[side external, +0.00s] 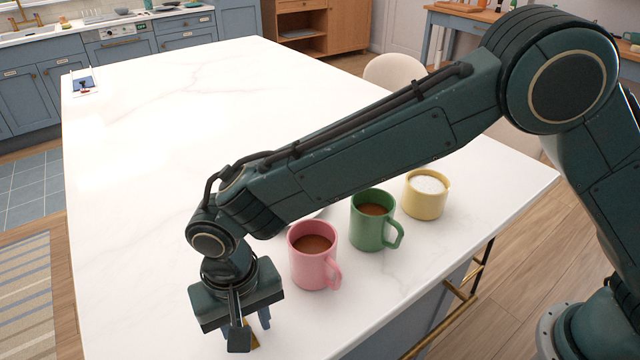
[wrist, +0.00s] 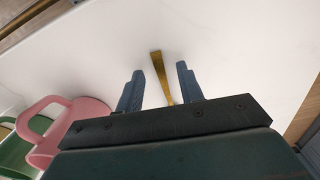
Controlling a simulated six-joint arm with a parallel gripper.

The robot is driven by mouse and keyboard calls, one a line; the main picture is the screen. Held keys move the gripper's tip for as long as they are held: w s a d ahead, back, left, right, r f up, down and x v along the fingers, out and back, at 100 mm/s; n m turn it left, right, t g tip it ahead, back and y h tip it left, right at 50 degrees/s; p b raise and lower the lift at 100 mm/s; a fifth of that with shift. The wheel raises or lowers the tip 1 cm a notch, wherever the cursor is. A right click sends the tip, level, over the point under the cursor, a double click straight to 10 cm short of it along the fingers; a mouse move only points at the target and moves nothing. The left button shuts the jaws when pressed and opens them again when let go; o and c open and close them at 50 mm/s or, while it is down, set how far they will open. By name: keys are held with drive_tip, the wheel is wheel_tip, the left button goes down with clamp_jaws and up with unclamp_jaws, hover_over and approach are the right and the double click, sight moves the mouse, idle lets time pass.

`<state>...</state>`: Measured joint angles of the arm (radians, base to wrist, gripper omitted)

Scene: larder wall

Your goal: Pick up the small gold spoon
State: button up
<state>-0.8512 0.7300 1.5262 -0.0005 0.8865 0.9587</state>
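The gold spoon (wrist: 161,76) lies on the white table. In the wrist view its flat, narrow end shows between my gripper's fingers, and the rest is hidden behind the gripper body. My gripper (wrist: 157,78) points down and is open, with a gap between each finger and the spoon. In the side view my gripper (side external: 249,337) is low over the table's near left part, and a small gold bit of the spoon (side external: 254,342) shows at its fingers. I cannot tell how high the fingertips are above the table.
A pink mug (side external: 313,268) of brown drink stands just right of my gripper. A green mug (side external: 368,230) and a yellow pot (side external: 425,203) of white contents stand further right. A pale dish partly shows behind my arm. The white table (side external: 180,130) is mostly clear beyond.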

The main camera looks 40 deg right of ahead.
drive_tip(key=shift+f, duration=0.25)
idle(0.3)
clamp_jaws()
wheel_tip(320, 180, up, 20)
idle(0.9)
idle(0.5)
